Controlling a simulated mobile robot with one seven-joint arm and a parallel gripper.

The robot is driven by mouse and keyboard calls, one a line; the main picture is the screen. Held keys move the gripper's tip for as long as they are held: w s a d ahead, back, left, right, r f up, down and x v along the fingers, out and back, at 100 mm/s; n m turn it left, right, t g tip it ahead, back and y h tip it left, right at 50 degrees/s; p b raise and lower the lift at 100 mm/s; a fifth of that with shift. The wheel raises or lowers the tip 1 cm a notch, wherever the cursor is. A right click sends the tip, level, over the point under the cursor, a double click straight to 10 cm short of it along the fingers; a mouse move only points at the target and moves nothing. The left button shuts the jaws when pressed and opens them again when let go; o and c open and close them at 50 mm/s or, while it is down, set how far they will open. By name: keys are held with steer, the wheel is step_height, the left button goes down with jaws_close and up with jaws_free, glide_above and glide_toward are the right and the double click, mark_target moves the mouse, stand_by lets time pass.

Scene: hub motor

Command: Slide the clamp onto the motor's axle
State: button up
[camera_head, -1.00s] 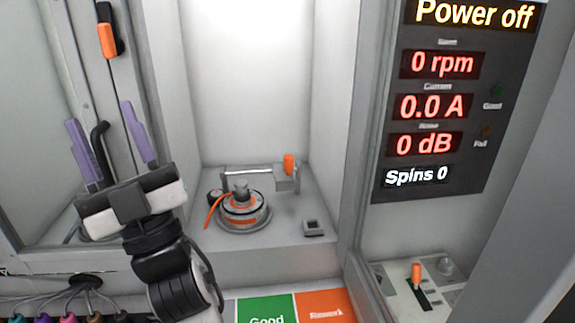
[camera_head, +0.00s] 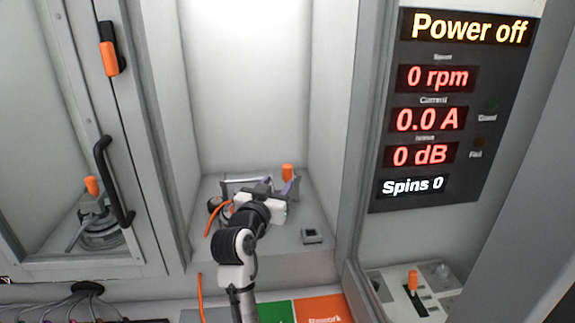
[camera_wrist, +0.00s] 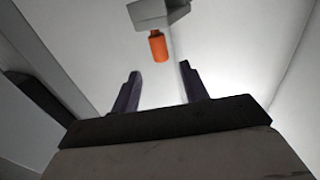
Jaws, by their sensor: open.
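The clamp (camera_head: 287,172) shows by its upright orange handle at the back of the bay, behind my gripper. In the wrist view the clamp (camera_wrist: 157,47) is a grey block with the orange handle, just beyond and between the fingertips. My gripper (camera_wrist: 160,72) is open, with two purple fingers apart and nothing between them. In the head view my gripper (camera_head: 268,186) is in the bay, over the motor's place. The motor and its axle are almost wholly hidden behind it; an orange cable (camera_head: 215,217) shows at its left.
A glass door (camera_head: 60,110) with a black handle stands at the left and reflects the bay. A small dark-topped block (camera_head: 312,236) sits on the bay floor at the right. Green and orange mats (camera_head: 325,306) lie in front. A display panel and a lever (camera_head: 413,281) are at the right.

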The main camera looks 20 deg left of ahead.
mark_target(286, 171)
steer(key=w, duration=0.2)
steer(key=w+p, duration=0.1)
steer(key=w, duration=0.2)
steer(key=w+p, duration=0.1)
steer(key=w, duration=0.1)
steer(key=shift+w+a+r, duration=0.15)
steer(key=shift+w+a, duration=0.15)
steer(key=shift+w, duration=0.55)
jaws_close()
